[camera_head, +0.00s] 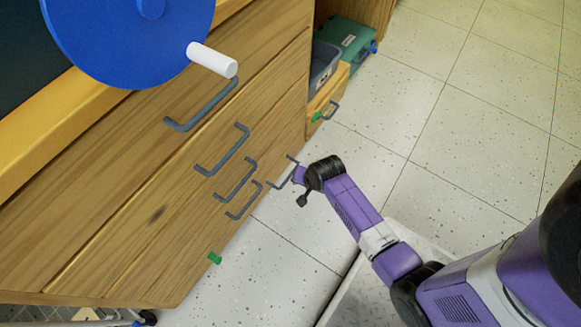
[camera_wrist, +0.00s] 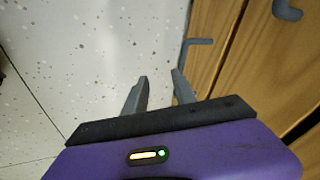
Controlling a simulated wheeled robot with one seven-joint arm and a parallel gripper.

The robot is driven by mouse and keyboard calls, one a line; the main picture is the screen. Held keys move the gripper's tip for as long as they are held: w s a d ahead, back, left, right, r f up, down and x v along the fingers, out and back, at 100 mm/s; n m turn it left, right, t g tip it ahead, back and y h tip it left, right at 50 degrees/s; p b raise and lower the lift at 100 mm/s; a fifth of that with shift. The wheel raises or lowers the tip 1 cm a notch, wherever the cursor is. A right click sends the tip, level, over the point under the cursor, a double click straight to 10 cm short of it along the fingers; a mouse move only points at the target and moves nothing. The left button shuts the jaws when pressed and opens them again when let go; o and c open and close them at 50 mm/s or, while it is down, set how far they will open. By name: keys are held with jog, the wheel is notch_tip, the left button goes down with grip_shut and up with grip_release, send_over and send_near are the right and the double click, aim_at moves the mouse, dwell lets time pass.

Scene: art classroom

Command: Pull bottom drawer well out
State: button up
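The wooden drawer cabinet (camera_head: 150,200) fills the left of the head view, with several grey bar handles down its front. The lowest handle (camera_head: 243,200) appears to belong to the bottom drawer. The drawer fronts look flush. My gripper (camera_head: 284,173) is low in front of the cabinet, just right of the lowest handles. In the wrist view its two grey fingers (camera_wrist: 157,85) are apart with nothing seen between them. A bent grey handle (camera_wrist: 200,42) shows just beyond the right finger, which hides part of it. I cannot tell whether they touch.
A blue disc (camera_head: 125,40) with a white knob sits over the cabinet top. A green clip (camera_head: 215,258) is at the cabinet's lower edge. A smaller wooden unit (camera_head: 328,95) with a grey bin (camera_head: 323,65) stands behind. The speckled tile floor (camera_head: 440,130) is clear on the right.

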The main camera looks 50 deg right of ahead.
aim_at(291, 173)
jog(key=w+d+r+m+g+y+p, duration=0.1)
jog(key=w+d+r+m+g+y, duration=0.15)
jog(key=w+d, duration=0.2)
jog(key=shift+m+t+h, duration=0.25)
jog(key=shift+m+h, duration=0.2)
jog(key=f+b, duration=0.1)
jog(key=f, duration=0.1)
jog(key=w+f+b, duration=0.1)
jog(key=f+b, duration=0.1)
jog(key=w+a+f+b, duration=0.1)
jog(key=f, duration=0.2)
jog(key=shift+w+b, duration=0.2)
jog(key=shift+b, duration=0.1)
grip_shut()
dwell(0.8)
